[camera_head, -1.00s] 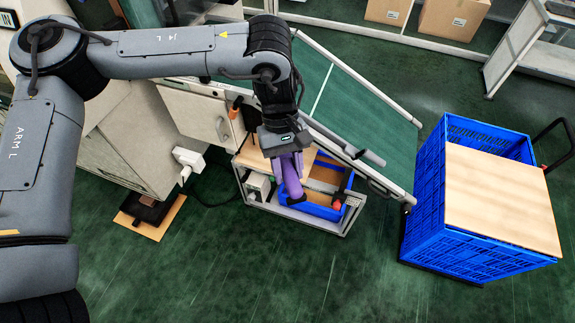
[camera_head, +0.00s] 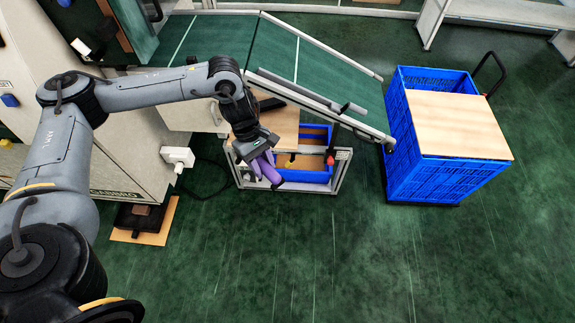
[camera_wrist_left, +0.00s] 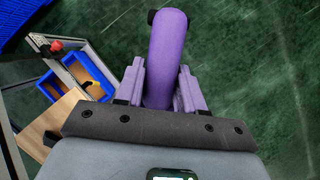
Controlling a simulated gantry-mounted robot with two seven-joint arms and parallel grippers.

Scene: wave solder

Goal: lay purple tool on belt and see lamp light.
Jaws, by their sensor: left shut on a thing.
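The purple tool (camera_head: 269,171) is a thick cylinder with a dark end, seen also in the left wrist view (camera_wrist_left: 168,48). My left gripper (camera_head: 262,160) is shut on it; its purple fingers flank the tool in the left wrist view (camera_wrist_left: 160,88). The tool is held tilted, in front of the low bench and apart from the belt. The green belt (camera_head: 325,75) slopes behind the gripper and down to the right. I cannot make out a lamp for certain. My right gripper is not in view.
A low bench with a wooden top (camera_head: 283,128) and blue bins (camera_head: 314,177) stands below the belt's side rail (camera_head: 320,98). A small red part (camera_head: 331,160) is at its right. A blue crate (camera_head: 400,150) with a wooden lid stands right. The front floor is clear.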

